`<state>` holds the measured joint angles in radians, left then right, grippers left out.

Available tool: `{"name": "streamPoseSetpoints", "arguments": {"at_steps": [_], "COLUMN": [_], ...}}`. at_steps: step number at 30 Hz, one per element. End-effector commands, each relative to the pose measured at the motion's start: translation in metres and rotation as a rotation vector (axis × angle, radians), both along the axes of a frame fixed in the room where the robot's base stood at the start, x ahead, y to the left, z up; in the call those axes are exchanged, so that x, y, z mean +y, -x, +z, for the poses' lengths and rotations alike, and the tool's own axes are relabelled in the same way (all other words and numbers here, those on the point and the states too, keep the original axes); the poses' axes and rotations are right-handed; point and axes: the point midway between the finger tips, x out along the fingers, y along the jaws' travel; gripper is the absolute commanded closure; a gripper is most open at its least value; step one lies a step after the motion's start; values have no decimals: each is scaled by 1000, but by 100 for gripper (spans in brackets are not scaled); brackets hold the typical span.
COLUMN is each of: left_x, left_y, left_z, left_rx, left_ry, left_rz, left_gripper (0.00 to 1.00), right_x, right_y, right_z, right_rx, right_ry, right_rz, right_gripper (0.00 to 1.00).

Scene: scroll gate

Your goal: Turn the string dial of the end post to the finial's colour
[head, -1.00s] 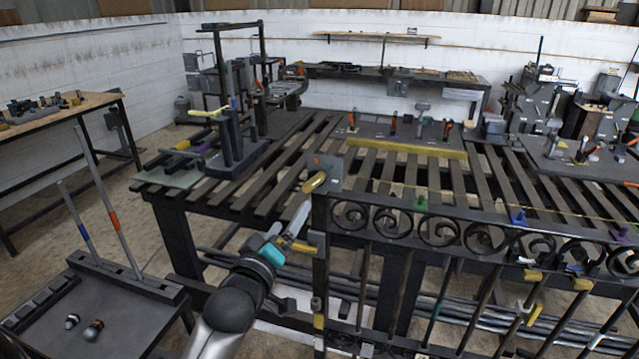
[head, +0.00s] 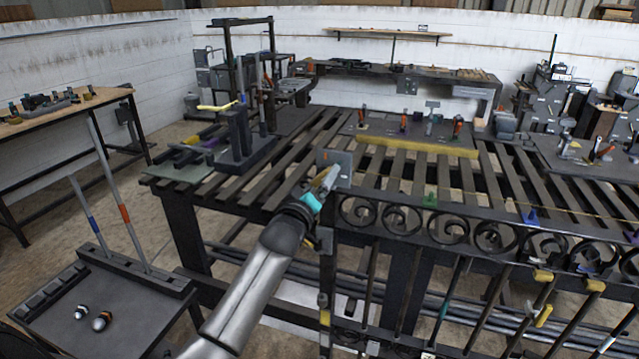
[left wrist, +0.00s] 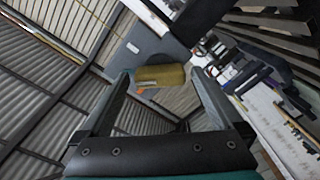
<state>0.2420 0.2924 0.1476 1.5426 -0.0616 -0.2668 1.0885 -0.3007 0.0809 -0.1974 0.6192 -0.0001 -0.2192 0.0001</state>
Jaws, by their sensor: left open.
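The end post (head: 327,270) stands at the left end of the scroll gate, with a grey plate (head: 343,162) at its top. My left gripper (head: 328,178) is at this plate in the head view and covers most of the dial there. In the left wrist view a brass-yellow dial handle (left wrist: 161,75) sits in front of the grey plate (left wrist: 150,45). My open left fingers (left wrist: 162,84) are on either side of it, with gaps visible. A small orange mark shows by the handle. I cannot make out the finial or its colour. My right gripper is out of view.
The gate's scroll row (head: 450,225) runs right from the post, with bars and yellow blocks below. A slatted bench (head: 290,170) lies behind. A dark stand (head: 110,310) with two upright rods is at lower left. Open floor lies between the stand and the left bench.

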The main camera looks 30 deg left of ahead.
Motion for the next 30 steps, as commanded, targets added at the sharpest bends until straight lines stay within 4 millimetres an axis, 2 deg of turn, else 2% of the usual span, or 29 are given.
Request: {"name": "streamPoseSetpoints", "arguments": {"at_steps": [10,11,30], "left_x": [1,1,1], "left_y": [-3,-3,-3], "left_z": [0,0,0], "left_rx": [0,0,0], "left_ry": [0,0,0], "left_rz": [0,0,0], "left_gripper": [0,2,74], "right_x": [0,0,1], "right_y": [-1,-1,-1], "right_z": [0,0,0], "right_rx": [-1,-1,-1], "right_ry": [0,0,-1], "right_rz": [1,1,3], "right_gripper": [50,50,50]}}
